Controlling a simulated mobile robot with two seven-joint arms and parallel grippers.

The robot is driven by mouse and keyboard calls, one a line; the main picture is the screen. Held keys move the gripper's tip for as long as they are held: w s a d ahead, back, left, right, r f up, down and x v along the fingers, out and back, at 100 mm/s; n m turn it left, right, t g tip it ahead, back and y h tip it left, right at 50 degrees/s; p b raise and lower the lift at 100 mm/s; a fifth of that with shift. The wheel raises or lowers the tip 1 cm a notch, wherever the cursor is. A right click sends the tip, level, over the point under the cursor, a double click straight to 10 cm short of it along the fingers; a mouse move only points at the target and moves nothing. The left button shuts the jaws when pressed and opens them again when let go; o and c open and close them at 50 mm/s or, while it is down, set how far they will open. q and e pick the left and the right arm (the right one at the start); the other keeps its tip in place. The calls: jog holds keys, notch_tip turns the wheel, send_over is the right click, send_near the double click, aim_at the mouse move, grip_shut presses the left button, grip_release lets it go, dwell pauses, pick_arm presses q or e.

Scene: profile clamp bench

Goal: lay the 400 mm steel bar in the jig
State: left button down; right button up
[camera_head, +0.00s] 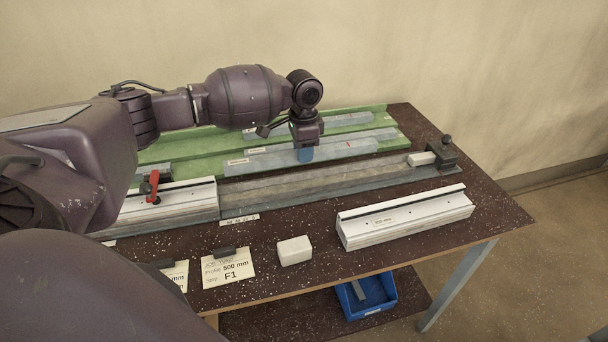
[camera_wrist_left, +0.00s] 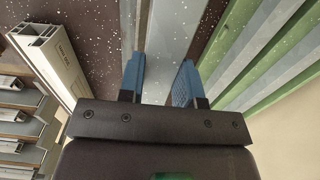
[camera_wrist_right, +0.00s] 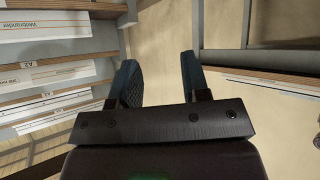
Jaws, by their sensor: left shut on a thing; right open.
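In the left wrist view the bar (camera_wrist_left: 174,45) runs between the blue fingers (camera_wrist_left: 160,82). It lies along the jig's back side; I cannot tell how far above the table it is. The jig (camera_head: 335,181) is a long grey channel with a red-handled clamp (camera_head: 154,187) at left and an end stop (camera_head: 445,153) at right. My right gripper (camera_wrist_right: 161,82) is open and empty.
A green rack (camera_head: 190,142) with another bar (camera_head: 340,121) stands behind. A light profile (camera_head: 170,205) sits at the jig's left. A profile labelled 500 mm (camera_head: 405,217), white block (camera_head: 295,250) and card (camera_head: 228,267) lie in front. A blue bin (camera_head: 367,297) is below.

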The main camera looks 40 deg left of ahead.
aim_at(303, 185)
pick_arm(q)
notch_tip(303, 185, down, 7)
jog(key=shift+f+b, duration=0.1)
jog(key=shift+b, duration=0.35)
jog(key=shift+w+f, duration=0.1)
jog(key=shift+f, duration=0.2)
pick_arm(e)
jog(key=shift+w+f, duration=0.2)
jog(key=shift+w, duration=0.25)
pick_arm(q)
jog(key=shift+f, duration=0.45)
pick_arm(e)
jog(key=shift+s+d+f, duration=0.1)
jog(key=shift+s+f, duration=0.05)
jog(key=shift+s, duration=0.15)
pick_arm(q)
jog(key=shift+s+f, duration=0.2)
jog(key=c, duration=0.9)
grip_release()
jog(key=shift+s+f, duration=0.1)
jog(key=shift+f, duration=0.05)
jog(key=shift+r, duration=0.4)
jog(key=shift+o, duration=0.5)
jog(key=r, duration=0.6)
jog(key=r+p, duration=0.1)
jog(key=r, duration=0.5)
jog(key=shift+w+r, duration=0.2)
jog(key=shift+r, duration=0.2)
pick_arm(e)
jog(key=shift+r, duration=0.75)
